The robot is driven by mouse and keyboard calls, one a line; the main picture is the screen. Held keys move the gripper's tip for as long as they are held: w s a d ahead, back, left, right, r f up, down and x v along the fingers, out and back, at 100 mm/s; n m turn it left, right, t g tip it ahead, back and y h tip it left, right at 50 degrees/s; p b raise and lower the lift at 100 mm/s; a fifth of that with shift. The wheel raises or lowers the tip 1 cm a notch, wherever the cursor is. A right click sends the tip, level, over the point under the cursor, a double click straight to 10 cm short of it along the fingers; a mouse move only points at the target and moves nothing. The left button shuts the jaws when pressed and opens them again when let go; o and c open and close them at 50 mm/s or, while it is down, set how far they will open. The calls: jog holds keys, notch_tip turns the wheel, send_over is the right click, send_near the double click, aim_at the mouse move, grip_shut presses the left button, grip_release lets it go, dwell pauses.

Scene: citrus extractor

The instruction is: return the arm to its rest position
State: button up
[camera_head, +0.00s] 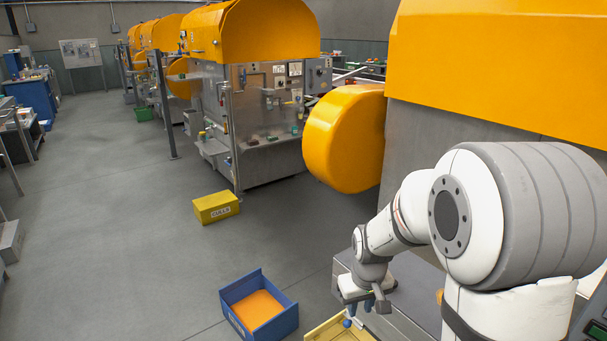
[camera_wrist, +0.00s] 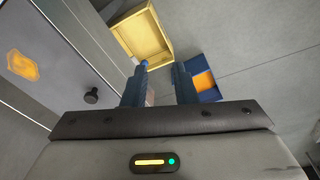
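My arm (camera_head: 405,212) reaches down from the right in the head view, bent, with my gripper (camera_head: 366,308) pointing down near a grey machine ledge (camera_head: 412,282). In the wrist view my gripper (camera_wrist: 160,78) has its two dark blue fingers apart, with a clear gap between them. No held object shows in the gap. A small round blue shape (camera_head: 347,323) shows at one fingertip; I cannot tell whether it is part of the finger.
A yellow crate (camera_head: 318,331) lies below and just left of my gripper. A blue bin (camera_head: 284,323) with an orange inside stands further left on the floor. A yellow box (camera_head: 215,207) stands behind. The orange-hooded machine (camera_head: 490,70) is close at right. The left floor is open.

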jog(key=s+d+r+m+t+p, duration=0.1)
jog(key=s+d+r+m+p, duration=0.1)
jog(key=s+r+p, duration=0.8)
jog(key=s+r+m, duration=0.1)
jog(key=s+r, duration=0.7)
jog(key=r, duration=0.5)
